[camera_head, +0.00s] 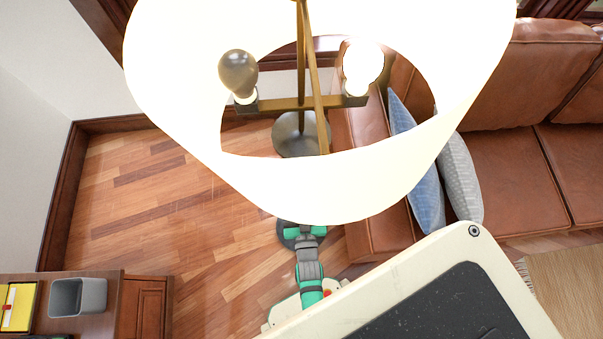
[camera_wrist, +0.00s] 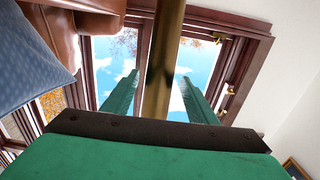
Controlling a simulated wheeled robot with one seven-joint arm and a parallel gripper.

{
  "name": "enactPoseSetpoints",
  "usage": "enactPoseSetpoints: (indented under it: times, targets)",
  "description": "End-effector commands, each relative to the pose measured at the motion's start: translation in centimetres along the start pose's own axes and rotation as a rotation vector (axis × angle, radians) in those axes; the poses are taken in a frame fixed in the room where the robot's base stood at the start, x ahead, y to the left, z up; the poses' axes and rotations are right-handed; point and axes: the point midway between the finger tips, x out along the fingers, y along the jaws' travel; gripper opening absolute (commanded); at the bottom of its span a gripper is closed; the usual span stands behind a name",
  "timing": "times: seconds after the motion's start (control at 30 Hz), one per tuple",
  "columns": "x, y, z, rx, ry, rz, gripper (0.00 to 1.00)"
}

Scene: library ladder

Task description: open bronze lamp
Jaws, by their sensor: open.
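The bronze lamp has a large, bright white shade (camera_head: 300,190) that fills the upper middle of the head view. Inside it the right bulb (camera_head: 362,68) is bright white and the left bulb (camera_head: 238,72) looks dark grey. The bronze pole (camera_head: 301,60) runs down to a round base (camera_head: 290,135) on the floor. In the wrist view, my gripper (camera_wrist: 157,92) is open, its two green fingers apart. The lamp's bronze pole (camera_wrist: 163,65) runs between them in the picture, with gaps on both sides. The shade hides my gripper in the head view.
A brown leather sofa (camera_head: 510,165) with blue (camera_head: 415,165) and grey (camera_head: 459,175) cushions stands right of the lamp. A wooden cabinet (camera_head: 145,300) with a grey bin (camera_head: 78,297) is at lower left. Wooden floor (camera_head: 150,200) is clear to the left. A window (camera_wrist: 190,70) shows behind the pole.

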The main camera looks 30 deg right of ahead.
Motion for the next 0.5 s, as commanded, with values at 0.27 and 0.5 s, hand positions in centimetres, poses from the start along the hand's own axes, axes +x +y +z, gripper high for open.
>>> enactPoseSetpoints:
  times: [0.27, 0.5]
  targets:
    - [-5.4, -0.2, 0.1, 0.000, -0.005, -0.004, 0.53]
    - [-8.4, 0.1, 0.1, 0.000, -0.003, 0.002, 0.53]
